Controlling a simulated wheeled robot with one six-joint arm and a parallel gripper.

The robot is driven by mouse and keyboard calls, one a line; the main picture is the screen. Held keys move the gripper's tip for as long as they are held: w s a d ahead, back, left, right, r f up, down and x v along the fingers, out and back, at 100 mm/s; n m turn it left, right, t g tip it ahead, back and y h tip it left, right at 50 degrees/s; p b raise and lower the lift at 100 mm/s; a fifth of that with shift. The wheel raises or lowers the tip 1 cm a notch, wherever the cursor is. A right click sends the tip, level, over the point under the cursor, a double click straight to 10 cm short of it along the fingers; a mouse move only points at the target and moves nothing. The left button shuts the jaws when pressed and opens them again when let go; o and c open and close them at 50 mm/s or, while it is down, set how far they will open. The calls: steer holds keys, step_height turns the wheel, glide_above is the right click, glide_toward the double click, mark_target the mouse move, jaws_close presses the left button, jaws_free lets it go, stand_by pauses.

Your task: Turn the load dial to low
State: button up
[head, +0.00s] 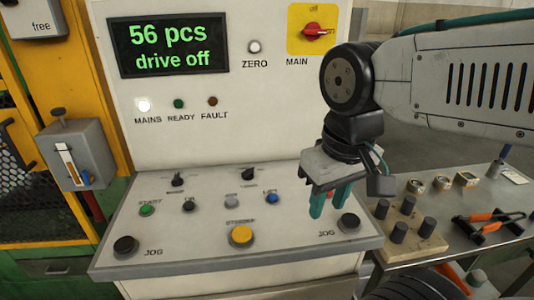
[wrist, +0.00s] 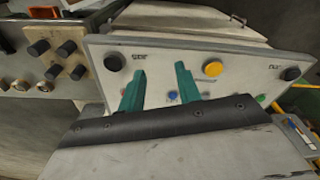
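Two small black dials stand at the back of the sloping console: a left dial (head: 177,180) and a right dial (head: 249,174). Their labels are too small to read, so I cannot tell which is the load dial or how it is set. My gripper (head: 328,208) hangs over the right part of the console, right of both dials, pointing down. Its teal fingers are apart with nothing between them. They also show in the wrist view (wrist: 160,68), where I cannot make out the dials.
The console carries green START (head: 147,209), blue (head: 272,197) and yellow (head: 241,235) buttons and two black JOG buttons (head: 126,246) (head: 348,222). The screen (head: 168,45) reads "56 pcs drive off". A side bench (head: 480,250) holds a peg block (head: 430,240) and pliers-like tool.

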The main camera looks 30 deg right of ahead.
steer(key=w+r+m, duration=0.2)
steer(key=w+m, duration=0.4)
steer(key=w, duration=1)
steer(key=m+g, duration=0.1)
steer(key=m, duration=0.5)
glide_above(247, 170)
step_height(247, 170, down, 6)
steer(key=shift+s+d+f, duration=0.1)
steer(key=shift+s, duration=0.05)
steer(key=shift+f+m, duration=0.3)
step_height(247, 170, down, 7)
steer(key=shift+f, duration=0.15)
jaws_close()
